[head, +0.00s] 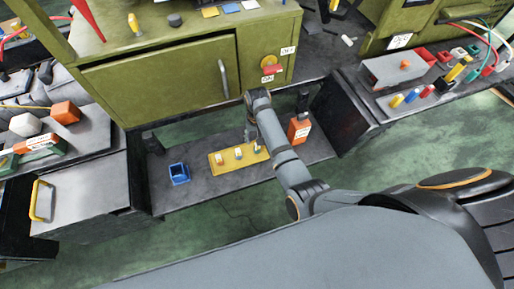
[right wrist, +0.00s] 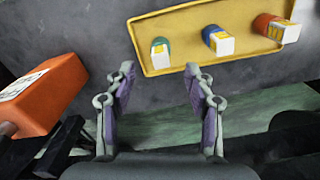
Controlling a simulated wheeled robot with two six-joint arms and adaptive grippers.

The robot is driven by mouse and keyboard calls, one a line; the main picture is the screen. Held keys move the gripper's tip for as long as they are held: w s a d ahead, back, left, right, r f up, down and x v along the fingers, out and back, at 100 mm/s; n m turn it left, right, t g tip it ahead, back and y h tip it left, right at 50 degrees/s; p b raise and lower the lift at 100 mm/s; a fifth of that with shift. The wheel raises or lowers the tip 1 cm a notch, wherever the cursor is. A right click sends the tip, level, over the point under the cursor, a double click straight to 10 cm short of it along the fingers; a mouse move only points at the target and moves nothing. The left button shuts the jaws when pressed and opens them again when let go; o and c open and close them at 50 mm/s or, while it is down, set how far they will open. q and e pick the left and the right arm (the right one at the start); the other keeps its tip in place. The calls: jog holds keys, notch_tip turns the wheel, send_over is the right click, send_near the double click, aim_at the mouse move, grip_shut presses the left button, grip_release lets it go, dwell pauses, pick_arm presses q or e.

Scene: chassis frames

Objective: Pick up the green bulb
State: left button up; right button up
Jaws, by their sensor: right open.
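A yellow tray (head: 229,163) holds three short bulbs with pale, boxy ends on the low dark table. In the right wrist view the tray (right wrist: 184,27) runs across the top right. The green bulb (right wrist: 160,54) is at its left end, with the blue bulb (right wrist: 218,41) and red bulb (right wrist: 278,29) further right. My right gripper (right wrist: 158,75) is open and empty, its fingertips apart, just short of the green bulb and roughly in line with it. In the head view my right gripper (head: 250,138) is by the tray's right end. My left gripper is not in view.
An orange box (head: 299,131) stands right of the tray; in the right wrist view the orange box (right wrist: 45,92) is close left of my gripper. A blue open bin (head: 179,173) sits left of the tray. A green cabinet (head: 160,80) rises behind.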

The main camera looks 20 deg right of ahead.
notch_tip(320, 180, down, 5)
jog(key=shift+s+a+f+b, duration=0.1)
jog(key=shift+b, duration=0.2)
grip_shut()
jog(key=shift+r, duration=0.2)
jog(key=shift+r, duration=0.3)
jog(key=r, duration=0.1)
jog(key=r+p, duration=0.1)
jog(key=r, duration=0.1)
jog(key=shift+s+d, duration=0.1)
jog(key=shift+d, duration=0.2)
jog(key=s+d+r+p, duration=0.1)
jog(key=s+d+r, duration=0.5)
jog(key=d+r, duration=0.3)
jog(key=d, duration=0.2)
jog(key=shift+s+d, duration=0.2)
jog(key=shift+d, duration=0.2)
